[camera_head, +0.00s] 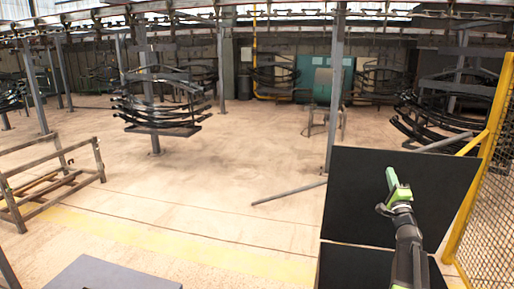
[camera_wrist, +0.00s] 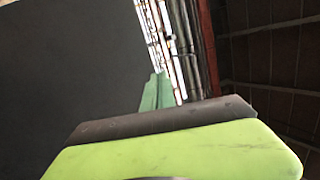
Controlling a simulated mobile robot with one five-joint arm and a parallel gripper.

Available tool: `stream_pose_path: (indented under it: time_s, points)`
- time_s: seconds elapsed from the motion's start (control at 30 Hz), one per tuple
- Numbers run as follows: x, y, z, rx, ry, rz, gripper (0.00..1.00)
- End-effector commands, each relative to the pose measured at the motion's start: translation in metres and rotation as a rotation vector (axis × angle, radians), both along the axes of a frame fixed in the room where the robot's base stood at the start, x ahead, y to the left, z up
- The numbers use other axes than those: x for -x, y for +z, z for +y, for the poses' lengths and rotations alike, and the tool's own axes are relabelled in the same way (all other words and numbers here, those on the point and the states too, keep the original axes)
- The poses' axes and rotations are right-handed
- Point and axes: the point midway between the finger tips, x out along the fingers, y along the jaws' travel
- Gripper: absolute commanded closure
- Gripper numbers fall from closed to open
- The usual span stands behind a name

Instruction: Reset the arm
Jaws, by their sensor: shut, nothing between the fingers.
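My gripper (camera_head: 392,181) is at the right in the head view, at the end of my dark arm, raised in front of a black panel. Its green fingers point up and it is shut with nothing held. In the wrist view my gripper (camera_wrist: 163,104) shows a large lime-green finger with a dark pad across the bottom and a smaller green fingertip behind it. No object is seen at the fingers.
The black panel (camera_head: 347,193) stands close behind my arm. A yellow mesh fence (camera_head: 484,215) is at the far right. The middle floor is mostly clear.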

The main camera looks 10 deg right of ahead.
Motion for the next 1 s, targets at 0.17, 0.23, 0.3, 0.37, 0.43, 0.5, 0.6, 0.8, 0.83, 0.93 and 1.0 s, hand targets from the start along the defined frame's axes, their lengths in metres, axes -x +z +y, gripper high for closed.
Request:
stream_pose_path:
  time_s: [0.17,0.23,0.3,0.37,0.43,0.5,0.6,0.8,0.83,0.93,1.0]
  points:
    - [-0.057,-0.012,0.158,-0.077,0.149,0.042,1.00]
    - [-0.072,-0.038,0.212,-0.086,0.121,0.157,1.00]
    - [-0.078,-0.077,0.259,-0.044,0.068,0.334,1.00]
    - [-0.073,-0.115,0.295,0.026,0.035,0.516,1.00]
    - [-0.058,-0.163,0.330,0.137,0.029,0.744,1.00]
    - [-0.031,-0.209,0.360,0.277,0.061,0.976,1.00]
    - [0.025,-0.267,0.394,0.516,0.190,1.296,1.00]
    - [0.159,-0.332,0.421,1.020,0.735,1.733,1.00]
    - [0.173,-0.335,0.424,1.082,0.821,1.753,1.00]
    - [0.202,-0.338,0.428,1.242,1.029,1.767,1.00]
    - [0.209,-0.338,0.428,1.314,1.095,1.754,1.00]
